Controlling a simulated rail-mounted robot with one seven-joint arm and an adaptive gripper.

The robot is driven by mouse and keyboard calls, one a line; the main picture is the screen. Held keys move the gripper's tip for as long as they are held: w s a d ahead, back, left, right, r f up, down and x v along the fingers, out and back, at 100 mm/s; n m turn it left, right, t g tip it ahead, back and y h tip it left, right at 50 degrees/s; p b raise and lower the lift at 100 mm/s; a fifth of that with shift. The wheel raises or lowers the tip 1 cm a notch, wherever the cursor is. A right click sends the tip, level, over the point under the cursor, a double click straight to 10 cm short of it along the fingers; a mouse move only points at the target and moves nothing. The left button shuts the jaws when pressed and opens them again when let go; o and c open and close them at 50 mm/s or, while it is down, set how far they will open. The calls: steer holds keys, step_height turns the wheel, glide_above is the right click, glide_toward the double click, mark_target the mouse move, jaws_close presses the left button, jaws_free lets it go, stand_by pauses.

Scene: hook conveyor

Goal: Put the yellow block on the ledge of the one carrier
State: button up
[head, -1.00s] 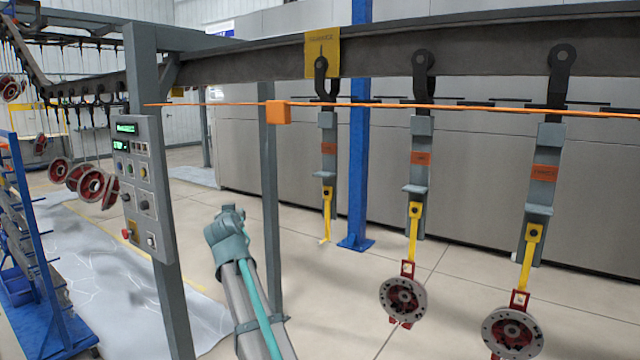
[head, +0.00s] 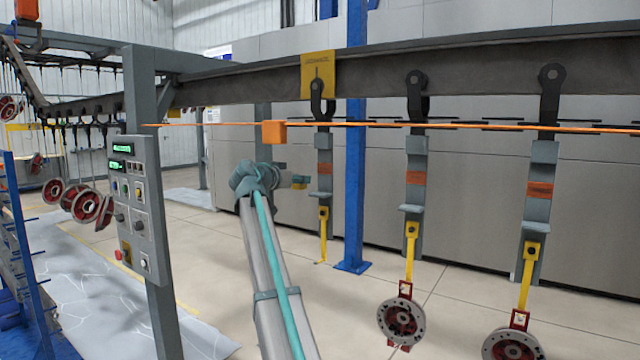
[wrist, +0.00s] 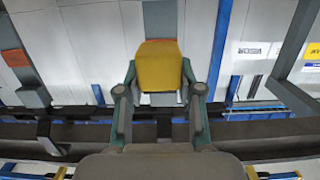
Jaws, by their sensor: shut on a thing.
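Three grey carriers with orange labels hang from the overhead rail. The left carrier (head: 324,152) has a small ledge (head: 323,192) and an empty yellow hook below it. The middle carrier (head: 414,190) and right carrier (head: 538,205) each bear a red and grey wheel. My gripper (head: 292,181) is just left of the left carrier, near its ledge's height. It is shut on the yellow block (head: 299,179). In the wrist view the yellow block (wrist: 160,66) sits between the fingertips of my gripper (wrist: 160,88), in front of a grey carrier (wrist: 160,18). Contact with the ledge cannot be told.
A control box (head: 133,200) on a post stands at the left. An orange bar (head: 470,126) with an orange block (head: 273,132) crosses in front of the carriers. A blue column (head: 354,190) stands behind. A blue rack (head: 25,290) is at the far left.

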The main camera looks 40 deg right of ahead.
steer(key=p, duration=0.3)
glide_above(320, 194)
steer(key=shift+w+r, duration=0.1)
steer(key=shift+d+f+p, duration=0.1)
steer(key=shift+f+p, duration=1.1)
steer(key=shift+f, duration=0.65)
steer(key=shift+f, duration=0.1)
steer(key=o, duration=1.2)
steer(key=shift+c, duration=0.2)
